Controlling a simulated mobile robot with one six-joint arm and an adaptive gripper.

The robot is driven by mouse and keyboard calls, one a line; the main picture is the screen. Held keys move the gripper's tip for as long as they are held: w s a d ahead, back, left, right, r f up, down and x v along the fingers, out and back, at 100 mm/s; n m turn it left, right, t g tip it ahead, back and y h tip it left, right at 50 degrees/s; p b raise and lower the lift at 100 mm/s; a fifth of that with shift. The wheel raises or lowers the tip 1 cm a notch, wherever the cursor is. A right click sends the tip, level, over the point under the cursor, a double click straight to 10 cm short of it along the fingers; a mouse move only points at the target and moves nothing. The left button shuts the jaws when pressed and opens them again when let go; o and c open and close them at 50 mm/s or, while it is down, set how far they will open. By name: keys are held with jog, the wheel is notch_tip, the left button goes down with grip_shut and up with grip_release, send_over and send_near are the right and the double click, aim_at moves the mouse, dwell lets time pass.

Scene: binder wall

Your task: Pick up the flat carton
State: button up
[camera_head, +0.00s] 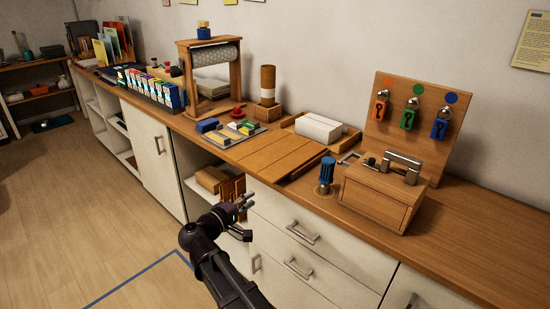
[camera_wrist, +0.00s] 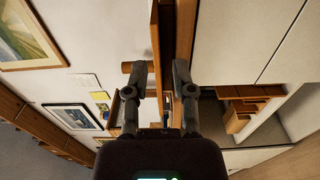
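A flat brown carton (camera_head: 272,155) with crease lines appears to lie on the wooden counter, left of the small wooden chest. I cannot pick it out for sure in the wrist view. My gripper (camera_head: 243,218) is in front of the white drawers, below the counter top and apart from the carton. In the wrist view my gripper (camera_wrist: 158,76) has its two fingers spread with nothing held between them, and the counter edge runs beyond them.
The wooden chest (camera_head: 382,193) and a blue-handled tool (camera_head: 326,174) stand right of the carton. A white box (camera_head: 319,127) lies behind it. A tray of coloured blocks (camera_head: 230,133) is to its left. Drawer handles (camera_head: 302,232) stick out below. Brown boxes (camera_wrist: 238,117) sit on the open shelf.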

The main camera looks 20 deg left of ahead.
aim_at(279, 178)
jog(key=shift+w, duration=0.1)
dwell(0.3)
jog(key=x, duration=0.8)
jog(key=shift+w, duration=0.25)
jog(key=shift+w+d+r, duration=0.1)
jog(key=shift+d, duration=0.1)
jog(key=shift+x, duration=2.55)
jog(key=shift+a, duration=0.15)
